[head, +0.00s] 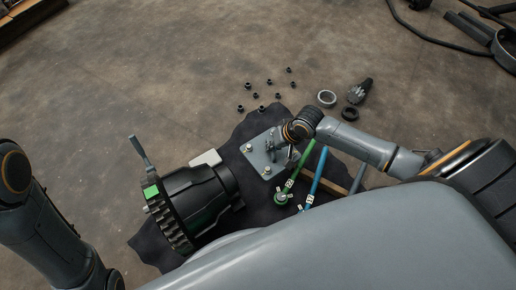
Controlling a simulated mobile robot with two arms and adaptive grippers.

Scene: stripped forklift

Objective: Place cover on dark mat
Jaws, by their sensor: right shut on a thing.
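The cover (258,160) is a flat grey plate with pale bolts near its corners. It is over the upper part of the dark mat (238,137); whether it rests on the mat or is held just above it is hard to tell. My right gripper (276,151) comes in from the right and is shut on the cover near its middle right side. The gripper and wrist hide part of the plate. My left arm shows at the lower left, but its gripper is out of view.
A large black geared housing (200,198) lies on the mat's left part, with a small pale block (206,158) behind it. Green (306,160) and blue (319,170) rods lie to the right. Several small black parts (255,96), a ring (327,98) and a gear (359,91) lie beyond.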

